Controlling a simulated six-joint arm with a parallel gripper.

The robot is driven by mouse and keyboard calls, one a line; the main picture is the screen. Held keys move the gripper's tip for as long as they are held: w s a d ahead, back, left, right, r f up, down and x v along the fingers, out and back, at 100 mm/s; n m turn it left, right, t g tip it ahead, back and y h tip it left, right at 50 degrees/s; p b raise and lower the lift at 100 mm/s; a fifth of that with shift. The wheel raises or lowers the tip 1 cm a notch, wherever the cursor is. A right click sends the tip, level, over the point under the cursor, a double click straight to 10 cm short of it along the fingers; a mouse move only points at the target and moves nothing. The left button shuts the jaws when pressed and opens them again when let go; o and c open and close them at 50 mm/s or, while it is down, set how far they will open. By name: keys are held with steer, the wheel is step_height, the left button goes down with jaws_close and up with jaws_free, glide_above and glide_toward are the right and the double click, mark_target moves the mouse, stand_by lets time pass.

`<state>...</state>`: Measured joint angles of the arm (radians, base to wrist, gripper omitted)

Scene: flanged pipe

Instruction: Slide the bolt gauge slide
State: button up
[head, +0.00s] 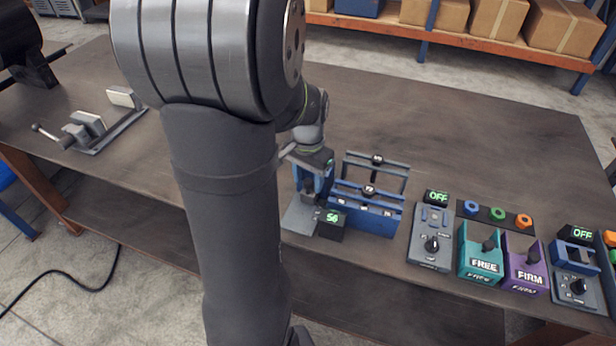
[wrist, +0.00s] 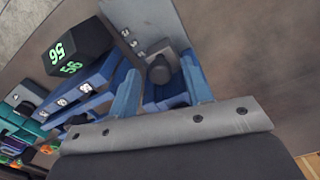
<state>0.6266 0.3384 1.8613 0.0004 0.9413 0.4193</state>
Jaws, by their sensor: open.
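The bolt gauge has a grey base plate (head: 298,217) and a dark display box (head: 332,226) that reads 56 in green. The display also shows in the wrist view (wrist: 78,56), upside down. A dark knob (wrist: 159,72), which looks like the gauge's slide handle, stands on the plate. My gripper (wrist: 160,66) is open, its two blue fingers pointing down on either side of the knob. I cannot tell whether either finger touches it. In the head view my gripper (head: 312,184) is over the gauge and partly hides it.
A blue rack (head: 366,212) stands close on the right of the gauge. Farther right are a grey control box (head: 431,240) reading OFF, a teal FREE box (head: 481,255) and a purple FIRM box (head: 524,265). A clamp (head: 95,128) sits at left. The table behind is clear.

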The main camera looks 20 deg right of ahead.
steer(key=shift+c, duration=0.5)
jaws_close()
steer(key=shift+s+a, duration=2.4)
steer(key=shift+o, duration=0.5)
jaws_free()
steer(key=shift+s, duration=0.1)
